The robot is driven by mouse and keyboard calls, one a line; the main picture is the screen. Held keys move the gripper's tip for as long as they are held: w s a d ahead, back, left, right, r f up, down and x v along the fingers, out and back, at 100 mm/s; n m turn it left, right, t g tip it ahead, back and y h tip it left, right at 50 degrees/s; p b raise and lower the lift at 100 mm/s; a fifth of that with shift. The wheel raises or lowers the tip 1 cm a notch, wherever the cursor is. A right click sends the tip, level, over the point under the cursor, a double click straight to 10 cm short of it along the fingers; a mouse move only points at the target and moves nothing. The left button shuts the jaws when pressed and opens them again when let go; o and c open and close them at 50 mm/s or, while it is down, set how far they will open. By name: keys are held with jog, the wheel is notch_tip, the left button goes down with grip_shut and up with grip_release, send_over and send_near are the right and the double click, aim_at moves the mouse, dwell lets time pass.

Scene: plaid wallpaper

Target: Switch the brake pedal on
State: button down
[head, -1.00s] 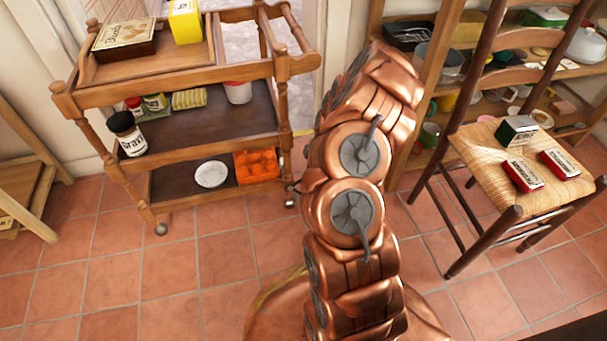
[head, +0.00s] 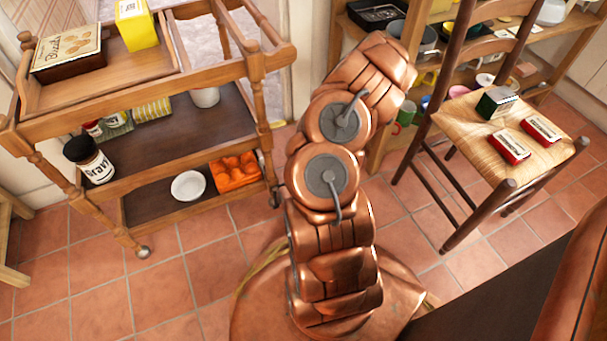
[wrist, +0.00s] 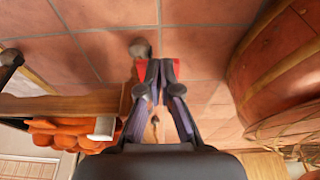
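A wooden trolley (head: 160,178) stands at the left in the head view. Its casters show at the front left (head: 143,252) and at the right (head: 275,198). In the wrist view, a round greyish caster (wrist: 140,48) shows just past my fingertips, near the end of a wooden trolley part (wrist: 65,105). I cannot make out a separate brake pedal. My gripper (wrist: 159,71) points at the floor close by the caster; its red-tipped fingers come together with nothing seen between them. I cannot tell whether they touch the caster. The head view hides my gripper behind my copper arm.
A chair (head: 475,130) with small boxes stands at the right, before a shelf (head: 375,145). Tiled floor (head: 90,300) is clear at the lower left.

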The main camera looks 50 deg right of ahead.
jog(key=shift+s+d+f, duration=0.1)
jog(key=shift+d+f, duration=0.05)
jog(key=shift+f, duration=0.45)
jog(key=s+d+r+b, duration=0.3)
jog(key=d+b, duration=0.3)
jog(key=d, duration=0.2)
jog(key=shift+s+d+b, duration=0.3)
jog(key=shift+d+b, duration=0.05)
jog(key=shift+d, duration=0.05)
dwell(0.4)
